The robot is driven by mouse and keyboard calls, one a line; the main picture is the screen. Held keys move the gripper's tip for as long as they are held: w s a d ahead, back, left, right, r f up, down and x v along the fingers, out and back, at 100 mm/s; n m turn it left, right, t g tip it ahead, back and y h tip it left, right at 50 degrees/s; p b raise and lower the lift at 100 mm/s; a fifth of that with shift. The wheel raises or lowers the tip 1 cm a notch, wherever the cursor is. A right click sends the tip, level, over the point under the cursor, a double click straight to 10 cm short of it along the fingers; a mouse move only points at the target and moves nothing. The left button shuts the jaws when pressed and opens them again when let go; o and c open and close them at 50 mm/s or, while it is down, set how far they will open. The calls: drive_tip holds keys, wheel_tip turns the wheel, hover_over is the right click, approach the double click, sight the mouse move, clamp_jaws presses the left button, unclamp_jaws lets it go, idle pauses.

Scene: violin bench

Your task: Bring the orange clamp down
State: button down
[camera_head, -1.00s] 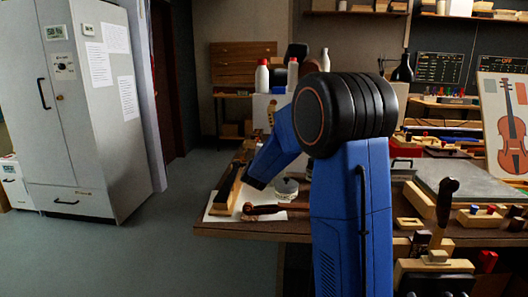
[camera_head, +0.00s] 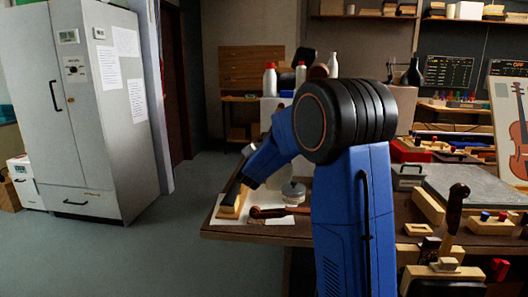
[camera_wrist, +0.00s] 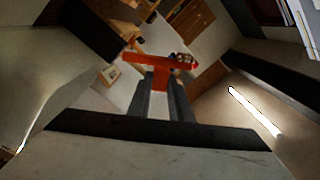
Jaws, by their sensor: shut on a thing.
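The orange clamp (camera_wrist: 158,59) shows in the wrist view, between and just beyond the two dark fingers of my gripper (camera_wrist: 165,80). The fingers are closed on its lower part, and its bar lies crosswise above their tips. In the head view the clamp does not show. My gripper is also not visible there, as my blue arm and black elbow stand in front of the bench.
Bottles (camera_head: 301,75) stand behind. A tall grey cabinet (camera_head: 85,120) stands left. The floor (camera_head: 150,260) between is clear.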

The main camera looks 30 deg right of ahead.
drive_tip(key=shift+w+a+f+n, duration=0.15)
drive_tip(key=shift+a+n, duration=0.15)
drive_tip(key=shift+n, duration=0.4)
drive_tip(key=c, duration=1.6)
unclamp_jaws()
drive_tip(key=shift+a, duration=0.1)
drive_tip(key=v, duration=1.7)
drive_tip(key=shift+a, duration=0.1)
